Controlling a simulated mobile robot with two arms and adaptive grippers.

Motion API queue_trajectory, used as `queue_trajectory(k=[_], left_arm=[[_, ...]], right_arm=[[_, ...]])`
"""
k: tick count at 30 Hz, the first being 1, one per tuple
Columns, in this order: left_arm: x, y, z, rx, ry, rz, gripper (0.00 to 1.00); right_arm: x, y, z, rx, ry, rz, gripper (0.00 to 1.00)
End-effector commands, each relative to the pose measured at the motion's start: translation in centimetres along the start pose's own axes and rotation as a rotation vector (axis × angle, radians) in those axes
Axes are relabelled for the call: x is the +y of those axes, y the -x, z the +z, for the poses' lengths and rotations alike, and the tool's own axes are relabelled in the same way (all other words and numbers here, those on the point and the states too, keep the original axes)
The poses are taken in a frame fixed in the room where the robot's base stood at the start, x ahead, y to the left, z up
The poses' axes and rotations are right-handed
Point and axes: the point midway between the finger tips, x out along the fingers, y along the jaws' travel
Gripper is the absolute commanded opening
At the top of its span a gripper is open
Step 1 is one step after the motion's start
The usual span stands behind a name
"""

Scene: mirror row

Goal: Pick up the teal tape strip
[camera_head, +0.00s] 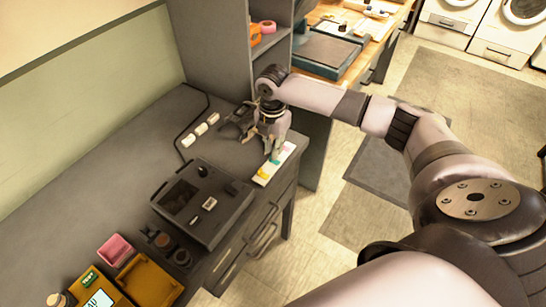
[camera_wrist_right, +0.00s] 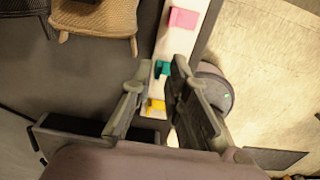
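The teal tape strip (camera_head: 276,157) sits on a narrow white board (camera_head: 263,180) at the desk's right edge, between a pink piece and a yellow piece (camera_head: 262,172). In the right wrist view the teal strip (camera_wrist_right: 162,68) shows between my fingertips, with the pink piece (camera_wrist_right: 183,18) above and the yellow piece (camera_wrist_right: 155,105) below. My right gripper (camera_head: 262,146) points down over the board; its fingers are open in the wrist view (camera_wrist_right: 162,72). I cannot tell whether a finger touches the strip. My left gripper is not in view.
A dark box-like device (camera_head: 222,222) stands on the desk left of the board. Small white blocks (camera_head: 200,129) lie further back. A grey shelf unit (camera_head: 210,50) rises behind. A pink box (camera_head: 115,250) and yellow tray (camera_head: 150,282) are at the near left. Bare desk lies at left.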

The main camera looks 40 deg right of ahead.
Motion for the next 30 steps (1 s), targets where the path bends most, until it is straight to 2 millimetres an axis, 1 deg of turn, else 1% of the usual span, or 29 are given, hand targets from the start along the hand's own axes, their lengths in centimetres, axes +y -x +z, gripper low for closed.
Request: queue_trajectory(k=[1, 3, 6, 12, 19, 30], left_arm=[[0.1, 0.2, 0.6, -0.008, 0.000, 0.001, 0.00], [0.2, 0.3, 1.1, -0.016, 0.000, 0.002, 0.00], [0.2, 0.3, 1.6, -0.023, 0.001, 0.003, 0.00], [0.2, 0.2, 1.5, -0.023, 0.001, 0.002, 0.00], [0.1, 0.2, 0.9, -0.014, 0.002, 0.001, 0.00], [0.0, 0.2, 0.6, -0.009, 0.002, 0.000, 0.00]], right_arm=[[0.0, -0.7, -0.1, 0.001, -0.001, -0.001, 0.15], [0.0, -1.4, -0.1, 0.000, 0.000, -0.001, 0.15], [0.1, -1.9, -0.1, -0.001, 0.002, 0.002, 0.15], [0.0, -1.9, -0.1, -0.001, 0.001, 0.002, 0.15], [0.0, -1.9, 0.0, -0.001, 0.001, 0.001, 0.00], [0.0, -1.8, 0.0, -0.001, 0.001, 0.002, 0.00]])
